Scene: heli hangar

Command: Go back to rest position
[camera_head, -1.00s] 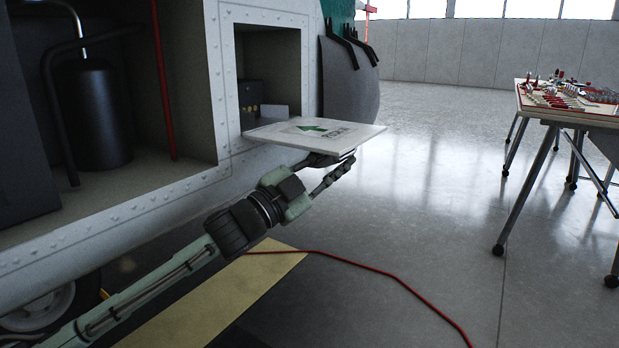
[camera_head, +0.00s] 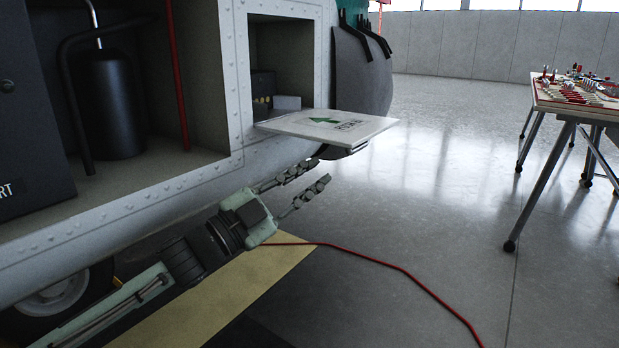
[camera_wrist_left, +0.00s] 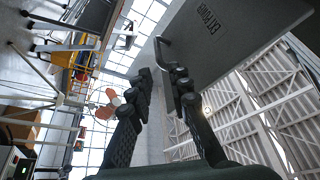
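My left gripper (camera_head: 322,172) is open and empty, with its two fingers spread apart below and left of the hatch door's outer edge. Its fingers also show in the left wrist view (camera_wrist_left: 166,80). The hatch door (camera_head: 300,126) is a flat white panel with a green arrow and lettering. It lies folded down, about level, in front of an open compartment (camera_head: 277,60) in the helicopter's side. In the left wrist view the panel's underside (camera_wrist_left: 228,40) is seen from below, with a dark bent handle (camera_wrist_left: 168,55) near the fingers. My right gripper is not in view.
The helicopter's riveted wall (camera_head: 110,210) runs close along my left arm. A red hose (camera_head: 400,268) lies on the floor near a yellow strip (camera_head: 225,290). A wheeled table (camera_head: 580,110) with tools stands at the right.

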